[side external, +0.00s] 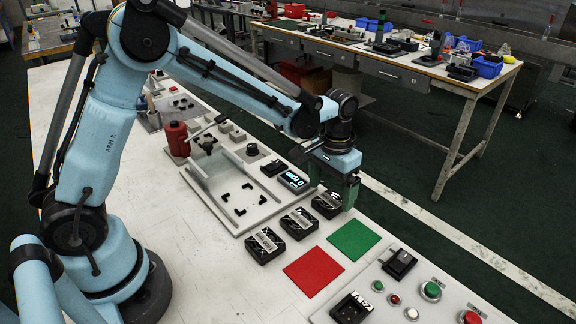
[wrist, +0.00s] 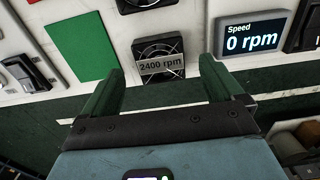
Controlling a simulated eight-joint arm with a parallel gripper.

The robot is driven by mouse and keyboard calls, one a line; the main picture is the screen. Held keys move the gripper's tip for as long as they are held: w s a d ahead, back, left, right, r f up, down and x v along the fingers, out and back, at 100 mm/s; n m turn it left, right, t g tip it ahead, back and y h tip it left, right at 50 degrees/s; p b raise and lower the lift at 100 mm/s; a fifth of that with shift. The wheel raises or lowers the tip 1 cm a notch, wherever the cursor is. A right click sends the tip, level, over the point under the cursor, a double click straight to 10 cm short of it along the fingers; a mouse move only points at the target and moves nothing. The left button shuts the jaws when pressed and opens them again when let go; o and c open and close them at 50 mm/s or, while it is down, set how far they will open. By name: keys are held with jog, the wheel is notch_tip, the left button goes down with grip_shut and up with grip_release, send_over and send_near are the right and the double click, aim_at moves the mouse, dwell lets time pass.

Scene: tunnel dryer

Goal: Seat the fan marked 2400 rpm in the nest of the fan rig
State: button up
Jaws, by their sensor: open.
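The fan marked 2400 rpm (wrist: 160,72) is a dark square fan with a grey label, lying on the white table in the wrist view. In the side view it seems to be the fan (side external: 326,206) farthest from my base in a row of three. My gripper (side external: 334,188) is open, with its green fingers pointing down over that fan. In the wrist view the gripper (wrist: 162,68) has one finger on either side of the fan, holding nothing. The rig's nest (side external: 240,199) shows as empty black corner brackets on a pale plate.
Two more fans (side external: 298,223) (side external: 265,246) lie in the row. A red square (side external: 313,271) and a green square (side external: 353,240) lie nearby. A speed display (wrist: 252,38) reads 0 rpm. A button panel (side external: 410,292) is at lower right. A clear upright panel (side external: 200,172) borders the nest.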

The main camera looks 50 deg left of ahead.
jog(key=shift+f, duration=1.2)
jog(key=c, duration=1.2)
jog(key=shift+o, duration=0.2)
jog(key=shift+r, duration=0.15)
